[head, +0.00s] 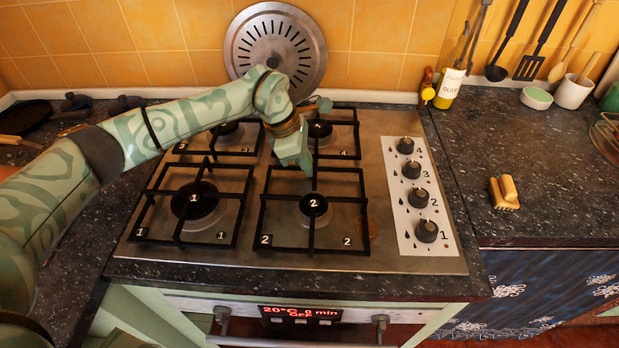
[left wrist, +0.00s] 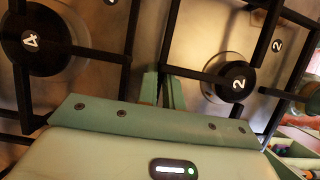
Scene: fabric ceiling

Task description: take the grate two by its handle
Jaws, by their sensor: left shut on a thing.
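Grate two (head: 345,199) is a black metal grate over the front right burner, marked with the number 2. It appears to lie flat on the hob. In the head view my left gripper (head: 308,167) reaches down to its rear bar. In the left wrist view my left gripper (left wrist: 163,90) has its two green fingers close together at a bar of grate two (left wrist: 196,76). It is shut on the grate there. The fingers hide the exact place of contact. My right gripper is not in view.
Grate one (head: 180,192) lies to the left and the rear right grate (head: 340,121), marked 4, lies behind. A knob panel (head: 420,200) is on the right. A round metal disc (head: 275,48) leans on the tiled wall. A brush (head: 504,192) lies on the right counter.

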